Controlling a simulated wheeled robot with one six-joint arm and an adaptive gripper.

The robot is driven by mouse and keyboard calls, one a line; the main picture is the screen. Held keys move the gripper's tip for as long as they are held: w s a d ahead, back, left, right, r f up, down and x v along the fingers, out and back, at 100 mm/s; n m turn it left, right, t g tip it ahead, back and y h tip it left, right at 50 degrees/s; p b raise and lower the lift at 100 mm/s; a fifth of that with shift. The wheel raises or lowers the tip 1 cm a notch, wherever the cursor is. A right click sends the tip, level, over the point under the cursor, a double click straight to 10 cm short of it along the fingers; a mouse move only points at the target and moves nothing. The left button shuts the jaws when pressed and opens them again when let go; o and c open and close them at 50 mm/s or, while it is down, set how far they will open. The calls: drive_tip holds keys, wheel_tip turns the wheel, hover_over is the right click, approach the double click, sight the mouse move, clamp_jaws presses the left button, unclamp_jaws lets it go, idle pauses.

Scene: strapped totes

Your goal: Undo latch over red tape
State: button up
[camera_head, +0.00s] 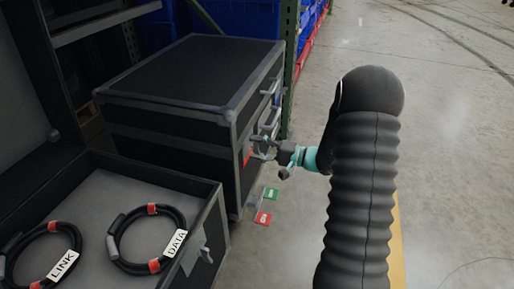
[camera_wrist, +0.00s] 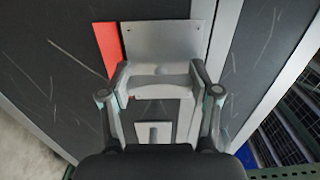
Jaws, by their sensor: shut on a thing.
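The black case (camera_head: 185,100) with grey metal edges stands closed, and latches show along its right side. The red tape (camera_wrist: 107,48) lies on the case face, partly covered by the grey latch plate (camera_wrist: 168,38) in the wrist view. A bit of red tape (camera_head: 248,157) also shows in the head view beside my gripper (camera_head: 276,157). In the wrist view my gripper (camera_wrist: 160,92) is shut on the latch's grey loop (camera_wrist: 160,76), with a finger on each side. A small catch plate (camera_wrist: 153,134) sits below the loop. The fingertip contact is partly hidden.
An open case (camera_head: 205,215) at the lower left holds cable coils labelled LINK (camera_head: 62,265) and DATA (camera_head: 175,242). Green (camera_head: 271,194) and red (camera_head: 263,218) tags hang or lie below the latches. Blue bins (camera_head: 235,18) stand behind. The floor at right is clear.

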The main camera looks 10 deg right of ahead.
drive_tip(key=o, duration=1.2)
drive_tip(key=shift+a, duration=0.1)
drive_tip(key=shift+c, duration=0.2)
drive_tip(key=shift+d, duration=0.2)
drive_tip(key=shift+s+d, duration=0.15)
drive_tip(key=shift+d, duration=0.1)
drive_tip(key=v, duration=1.1)
drive_tip(key=shift+s, duration=0.1)
